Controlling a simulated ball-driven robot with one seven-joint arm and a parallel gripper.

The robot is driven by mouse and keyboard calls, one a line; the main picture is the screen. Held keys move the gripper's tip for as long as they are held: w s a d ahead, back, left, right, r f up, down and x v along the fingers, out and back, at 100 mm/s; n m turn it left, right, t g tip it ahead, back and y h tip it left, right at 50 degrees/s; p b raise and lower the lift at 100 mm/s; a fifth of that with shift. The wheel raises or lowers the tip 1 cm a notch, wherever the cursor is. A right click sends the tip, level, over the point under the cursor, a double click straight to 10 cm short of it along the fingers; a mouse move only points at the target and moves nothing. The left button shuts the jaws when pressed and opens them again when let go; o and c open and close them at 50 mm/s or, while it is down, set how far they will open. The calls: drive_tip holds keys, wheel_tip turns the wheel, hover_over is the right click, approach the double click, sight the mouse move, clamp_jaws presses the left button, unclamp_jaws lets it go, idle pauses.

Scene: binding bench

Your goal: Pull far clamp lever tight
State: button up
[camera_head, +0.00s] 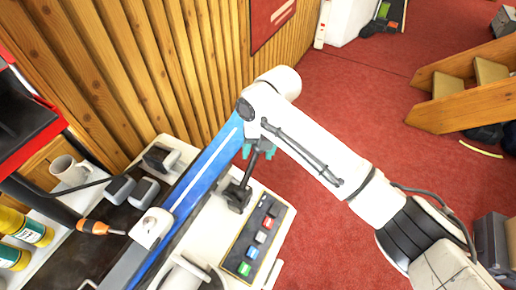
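The far clamp (236,197) is black and stands on the pale bench top beside the blue strip. Its dark lever (252,165) rises from the base, leaning up and to the right toward my gripper. My gripper (258,151) is at the lever's upper end, with a teal fingertip showing on each side of it. Whether the fingers press on the lever or stand clear of it cannot be seen. My white arm hides the gripper from above.
A button panel (254,240) lies just right of the clamp. A long blue strip (200,185) runs along the bench. A white mug (69,170), an orange-handled tool (93,227) and yellow bottles (24,228) are at left. A slatted wood wall (130,60) stands behind; red floor is open at right.

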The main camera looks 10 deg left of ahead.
clamp_jaws()
idle(0.3)
